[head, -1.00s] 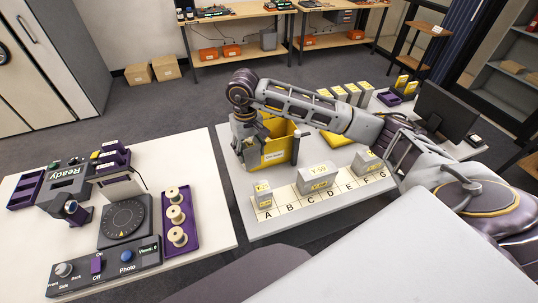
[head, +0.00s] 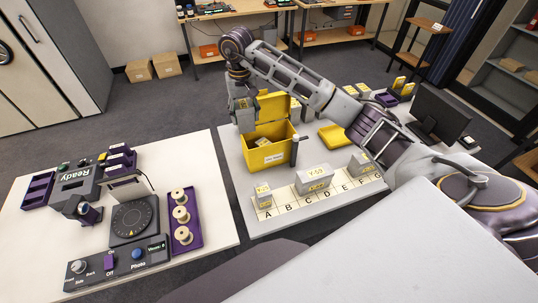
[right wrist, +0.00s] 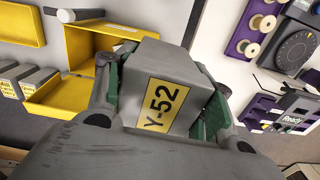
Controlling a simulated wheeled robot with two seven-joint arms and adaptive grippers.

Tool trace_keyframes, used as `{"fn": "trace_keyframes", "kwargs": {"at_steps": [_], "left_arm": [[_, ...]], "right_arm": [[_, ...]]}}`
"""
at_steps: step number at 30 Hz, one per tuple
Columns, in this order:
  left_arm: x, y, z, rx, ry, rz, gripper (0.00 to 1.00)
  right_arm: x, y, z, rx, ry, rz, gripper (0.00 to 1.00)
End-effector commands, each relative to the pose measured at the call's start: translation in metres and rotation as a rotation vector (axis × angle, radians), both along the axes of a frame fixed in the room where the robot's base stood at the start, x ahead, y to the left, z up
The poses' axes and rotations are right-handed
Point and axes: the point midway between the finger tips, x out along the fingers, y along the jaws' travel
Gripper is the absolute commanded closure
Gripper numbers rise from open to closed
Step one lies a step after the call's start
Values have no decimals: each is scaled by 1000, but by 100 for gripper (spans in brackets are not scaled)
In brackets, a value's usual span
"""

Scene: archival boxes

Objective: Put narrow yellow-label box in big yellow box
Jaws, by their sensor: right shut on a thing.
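My right gripper (head: 243,112) is shut on a grey box with a yellow label (head: 245,103), held in the air. In the right wrist view the held box (right wrist: 165,85) shows the label Y-52 between the two fingers. The big yellow box (head: 270,154) stands on the table with its lid raised, and the gripper is above and beside its left end. The yellow box (right wrist: 90,42) also shows in the right wrist view, apart from the held box. A grey item with yellow (head: 263,142) lies inside it. My left gripper is not in view.
Grey boxes with yellow labels, including Y-59 (head: 314,178), stand on a lettered strip (head: 290,206) in front. A yellow tray (head: 334,137) lies right of the yellow box. A monitor (head: 440,108) stands further right. A purple spool tray (head: 183,222) is on the left table.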

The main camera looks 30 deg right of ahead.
Motion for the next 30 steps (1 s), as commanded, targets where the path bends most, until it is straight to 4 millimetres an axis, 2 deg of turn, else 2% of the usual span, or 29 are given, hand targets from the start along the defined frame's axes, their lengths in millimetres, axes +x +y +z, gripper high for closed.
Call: {"fn": "trace_keyframes", "kwargs": {"at_steps": [3,9,30], "left_arm": [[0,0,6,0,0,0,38],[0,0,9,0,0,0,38],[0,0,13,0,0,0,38]], "right_arm": [[13,-15,10,2,1,-127,82],[26,-34,16,1,0,-346,82],[47,-81,20,1,-1,-1063,82]]}}
